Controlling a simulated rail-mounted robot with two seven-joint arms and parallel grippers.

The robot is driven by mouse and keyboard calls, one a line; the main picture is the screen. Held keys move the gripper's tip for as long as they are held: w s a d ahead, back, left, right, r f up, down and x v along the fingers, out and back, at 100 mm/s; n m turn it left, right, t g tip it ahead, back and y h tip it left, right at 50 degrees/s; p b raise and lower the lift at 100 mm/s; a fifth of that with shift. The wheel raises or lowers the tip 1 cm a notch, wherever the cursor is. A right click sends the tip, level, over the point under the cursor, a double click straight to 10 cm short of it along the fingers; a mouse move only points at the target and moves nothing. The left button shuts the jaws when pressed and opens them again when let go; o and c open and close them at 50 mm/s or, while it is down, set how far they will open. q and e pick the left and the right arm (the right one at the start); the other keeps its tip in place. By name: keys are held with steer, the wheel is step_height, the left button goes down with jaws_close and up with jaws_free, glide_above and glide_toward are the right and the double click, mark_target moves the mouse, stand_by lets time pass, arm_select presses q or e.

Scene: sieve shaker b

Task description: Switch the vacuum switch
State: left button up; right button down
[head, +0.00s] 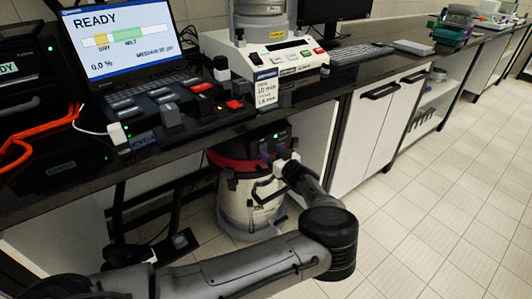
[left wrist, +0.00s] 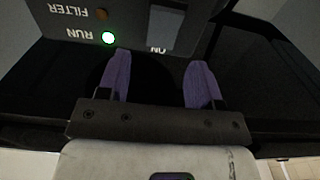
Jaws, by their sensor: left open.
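The vacuum (head: 236,205) stands on the floor under the bench, a pale drum with a red band and a dark top. My left gripper (head: 273,157) reaches its dark control panel from the front right. In the left wrist view the panel (left wrist: 75,20) carries a lit green RUN light, a dull orange FILTER light and a grey vacuum switch (left wrist: 166,27) with ON printed at its edge. My left gripper (left wrist: 160,80) is open, its two purple-padded fingers apart and nothing between them. The switch lies just beyond the gap between the fingertips. Contact cannot be told.
The dark bench top (head: 215,132) overhangs the vacuum. On it stand a READY display (head: 125,38), a control box (head: 165,110) and a sieve shaker (head: 270,60). White cabinets (head: 365,125) stand to the right. The tiled floor (head: 440,210) at right is clear.

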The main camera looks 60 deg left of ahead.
mark_target(264, 145)
arm_select(q)
steer(key=shift+s+a+f+b, duration=0.15)
steer(key=shift+a+b, duration=0.3)
steer(key=shift+a, duration=1.5)
